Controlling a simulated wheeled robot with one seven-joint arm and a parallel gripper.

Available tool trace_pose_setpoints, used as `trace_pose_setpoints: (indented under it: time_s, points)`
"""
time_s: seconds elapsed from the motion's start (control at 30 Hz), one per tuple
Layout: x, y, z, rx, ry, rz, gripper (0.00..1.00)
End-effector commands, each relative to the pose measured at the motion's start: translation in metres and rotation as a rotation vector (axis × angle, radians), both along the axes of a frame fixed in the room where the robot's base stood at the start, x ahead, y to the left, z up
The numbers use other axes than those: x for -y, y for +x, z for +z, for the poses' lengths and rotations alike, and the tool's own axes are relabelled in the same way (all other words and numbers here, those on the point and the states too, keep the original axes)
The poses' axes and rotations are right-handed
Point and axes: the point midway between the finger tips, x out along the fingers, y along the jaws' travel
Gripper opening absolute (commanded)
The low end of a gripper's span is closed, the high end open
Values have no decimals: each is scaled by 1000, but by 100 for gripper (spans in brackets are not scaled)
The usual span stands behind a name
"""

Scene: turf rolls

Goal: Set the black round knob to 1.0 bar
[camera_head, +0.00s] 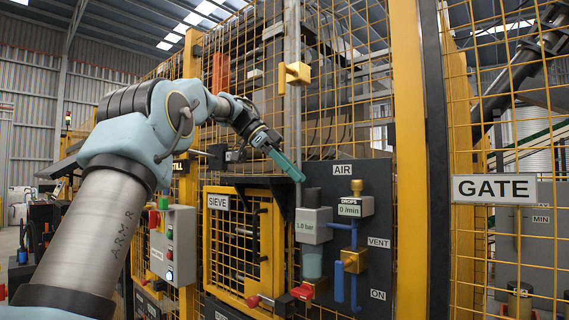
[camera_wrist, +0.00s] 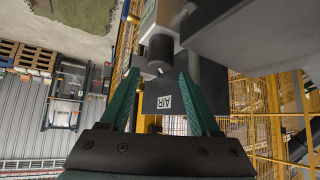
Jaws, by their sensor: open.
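The black round knob (camera_head: 312,197) sits on top of a grey regulator box (camera_head: 313,232) on the dark AIR panel (camera_head: 375,180). The box has a small readout in bar; its digits are too small to read surely. A clear bowl hangs below it. My gripper (camera_head: 302,178) is open, with its green fingers angled down just above the knob in the head view. In the wrist view the dark knob (camera_wrist: 160,50) shows beyond and between the tips of my gripper (camera_wrist: 159,76). The fingers appear apart from the knob.
Right of the regulator stand a DROPS readout box (camera_head: 355,206) with a brass top, blue pipes and a yellow block (camera_head: 354,260). A red handle (camera_head: 302,291) is below. The SIEVE frame (camera_head: 238,245) and a grey button box (camera_head: 173,245) lie left. Yellow mesh fencing surrounds the panel.

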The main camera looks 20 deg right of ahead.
Motion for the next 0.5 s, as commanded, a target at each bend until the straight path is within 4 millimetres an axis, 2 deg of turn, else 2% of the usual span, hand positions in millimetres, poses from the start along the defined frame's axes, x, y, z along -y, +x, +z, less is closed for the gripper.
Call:
trace_pose_setpoints:
  time_s: [0.03,0.2,0.5]
  points:
    - [-6,5,8,2,-2,1,63]
    - [-20,14,25,1,-2,0,63]
    - [-27,18,32,-1,1,0,63]
